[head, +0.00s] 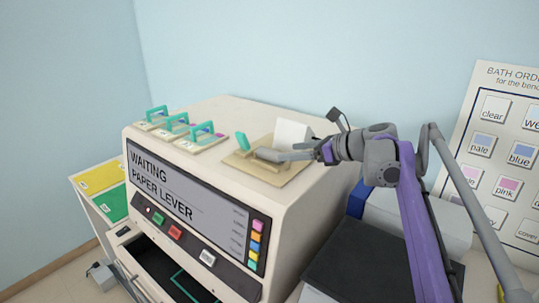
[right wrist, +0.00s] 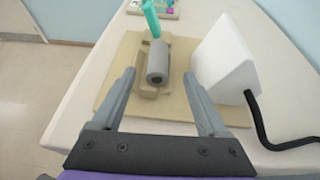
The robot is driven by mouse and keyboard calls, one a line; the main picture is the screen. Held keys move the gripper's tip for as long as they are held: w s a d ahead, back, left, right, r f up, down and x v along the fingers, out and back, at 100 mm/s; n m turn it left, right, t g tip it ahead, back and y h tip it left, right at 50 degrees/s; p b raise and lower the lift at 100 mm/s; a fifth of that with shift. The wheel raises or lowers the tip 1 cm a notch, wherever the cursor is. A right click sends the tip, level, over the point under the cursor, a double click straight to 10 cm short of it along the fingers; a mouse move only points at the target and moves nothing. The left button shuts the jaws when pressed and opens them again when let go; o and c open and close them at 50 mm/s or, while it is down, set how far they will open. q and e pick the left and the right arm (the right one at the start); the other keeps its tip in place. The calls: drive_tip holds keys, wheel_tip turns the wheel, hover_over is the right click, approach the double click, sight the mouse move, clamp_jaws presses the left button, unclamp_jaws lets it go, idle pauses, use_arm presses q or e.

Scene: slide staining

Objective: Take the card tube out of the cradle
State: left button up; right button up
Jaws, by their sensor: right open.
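The card tube (right wrist: 157,60) is a grey roll with a dark hole in its near end, seen in the right wrist view. It lies in a tan cradle (right wrist: 147,92) on a flat tan board (right wrist: 118,72). My right gripper (right wrist: 160,76) is open, its two fingertips to the left and right of the tube with a gap on each side. In the head view my right gripper (head: 264,154) reaches in from the right over the board (head: 284,174), and I cannot clearly tell the tube from the fingers there. My left gripper is not in view.
A white wedge block (right wrist: 224,60) with a black cable stands right of the tube. A teal lever (right wrist: 151,18) rises behind it. The board sits on a cream machine (head: 232,107) with several teal-handled slide holders (head: 176,124) at its left.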

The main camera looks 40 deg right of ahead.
sight(277, 152)
drive_tip(key=x, duration=0.6)
drive_tip(key=shift+w+a+r, duration=0.1)
drive_tip(key=shift+w+a, duration=0.1)
drive_tip(key=shift+w, duration=0.15)
drive_tip(key=shift+s, duration=0.15)
drive_tip(key=shift+c, duration=0.6)
clamp_jaws()
